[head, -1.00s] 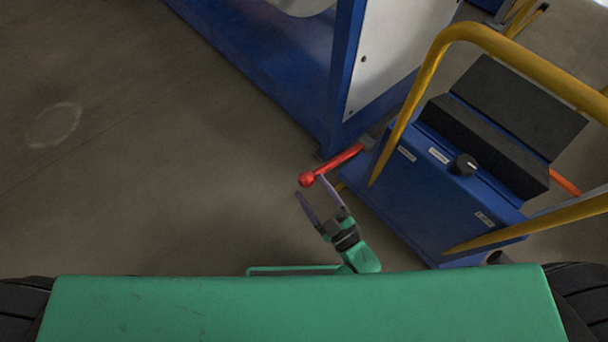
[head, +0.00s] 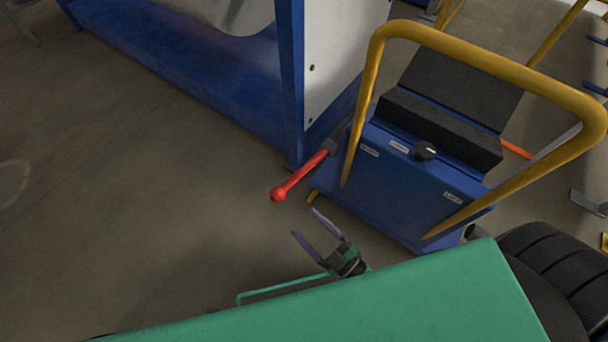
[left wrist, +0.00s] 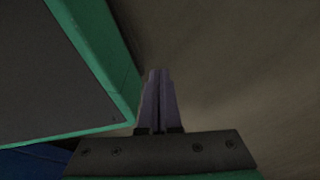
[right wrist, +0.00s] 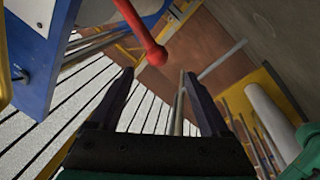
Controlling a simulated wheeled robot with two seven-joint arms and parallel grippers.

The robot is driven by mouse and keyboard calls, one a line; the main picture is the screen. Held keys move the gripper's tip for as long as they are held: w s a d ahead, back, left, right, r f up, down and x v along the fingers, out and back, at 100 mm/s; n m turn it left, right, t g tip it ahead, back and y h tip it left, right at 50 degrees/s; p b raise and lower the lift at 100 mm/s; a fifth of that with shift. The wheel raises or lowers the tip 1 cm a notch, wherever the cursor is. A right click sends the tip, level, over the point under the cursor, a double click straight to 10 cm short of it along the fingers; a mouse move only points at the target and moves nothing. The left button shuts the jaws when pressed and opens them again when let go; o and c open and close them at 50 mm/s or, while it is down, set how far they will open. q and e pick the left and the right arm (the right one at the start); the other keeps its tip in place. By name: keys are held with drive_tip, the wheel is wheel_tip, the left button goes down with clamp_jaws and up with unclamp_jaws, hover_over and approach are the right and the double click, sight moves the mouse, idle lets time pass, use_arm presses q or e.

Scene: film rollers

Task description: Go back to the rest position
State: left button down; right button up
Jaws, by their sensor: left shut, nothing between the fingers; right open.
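My right gripper (head: 316,226) is open and empty in the head view, low over the floor near the front edge of my green body. The red lever (head: 298,178) with a ball end lies just beyond its fingertips, with a clear gap. In the right wrist view the open fingers (right wrist: 158,92) point toward the lever's red ball (right wrist: 157,55), with nothing between them. My left gripper shows only in the left wrist view, where its two fingers (left wrist: 158,75) are together and empty, above bare floor.
A blue machine frame (head: 200,85) with a white panel is behind. The floor (head: 120,200) on the left is clear.

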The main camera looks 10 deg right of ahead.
drive_tip(key=s+d+f+m+g+h+p, duration=0.2)
drive_tip(key=d+f+m+g+h+p, duration=0.4)
drive_tip(key=d+f+p, duration=0.4)
drive_tip(key=s+d+f+m+g+h+p, duration=0.2)
drive_tip(key=s+d+g+p, duration=0.1)
drive_tip(key=s, duration=0.5)
drive_tip(key=s+d+f+m+g+h+p, duration=0.2)
drive_tip(key=s+d+f+g+p, duration=0.1)
drive_tip(key=s+d+g, duration=0.2)
drive_tip(key=s+g, duration=0.1)
drive_tip(key=s, duration=0.1)
drive_tip(key=shift+s+d+f+m+g+p, duration=0.2)
drive_tip(key=shift+s+f+m+g+p, duration=0.1)
drive_tip(key=shift+s+m, duration=0.1)
